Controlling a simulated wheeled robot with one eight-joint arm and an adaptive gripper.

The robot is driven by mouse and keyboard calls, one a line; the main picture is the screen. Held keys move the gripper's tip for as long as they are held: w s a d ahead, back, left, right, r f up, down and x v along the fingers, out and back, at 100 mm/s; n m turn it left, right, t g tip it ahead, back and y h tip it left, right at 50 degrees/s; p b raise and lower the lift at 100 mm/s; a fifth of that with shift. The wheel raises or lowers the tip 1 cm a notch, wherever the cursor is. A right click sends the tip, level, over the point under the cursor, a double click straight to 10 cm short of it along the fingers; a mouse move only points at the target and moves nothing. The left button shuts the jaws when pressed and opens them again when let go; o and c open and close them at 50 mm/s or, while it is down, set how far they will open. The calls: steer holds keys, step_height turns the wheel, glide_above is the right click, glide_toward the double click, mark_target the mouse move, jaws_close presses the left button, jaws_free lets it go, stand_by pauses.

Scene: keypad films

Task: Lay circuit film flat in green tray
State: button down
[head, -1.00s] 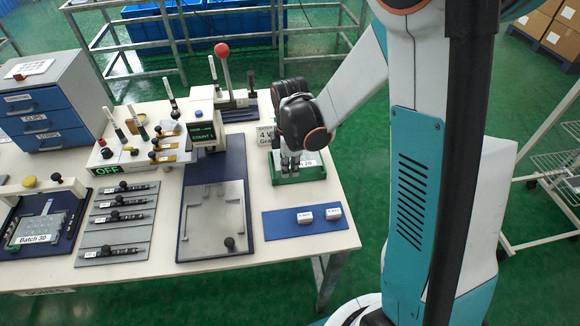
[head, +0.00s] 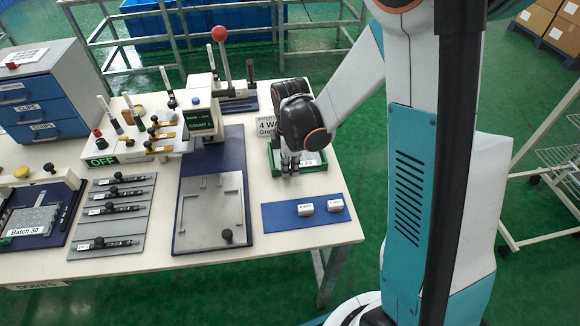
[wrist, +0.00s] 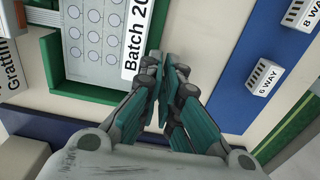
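The circuit film (wrist: 92,35), a pale grey sheet with rings and a white "Batch 20" label, lies within the outline of the green tray (wrist: 50,55) in the wrist view. It looks flat, but I cannot tell whether it touches the tray floor. In the head view the green tray (head: 318,184) is at the table's right, the film mostly hidden by my gripper (head: 290,168). In the wrist view my gripper (wrist: 173,62) points down beside the label edge. Its fingertips are close together with a thin gap; whether film is between them is hidden.
A blue mat (head: 275,217) with two white blocks lies in front of the tray. A "4 WAY" sign (head: 268,127) stands behind it. The press (head: 203,122) and its metal plate (head: 212,210) are to the left. Another film, "Batch 30" (head: 32,222), is at far left.

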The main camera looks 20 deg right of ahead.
steer(key=shift+f+b, duration=0.35)
steer(key=shift+b, duration=0.05)
steer(key=c, duration=1.7)
jaws_free()
step_height(320, 180, up, 12)
steer(key=shift+s, duration=0.1)
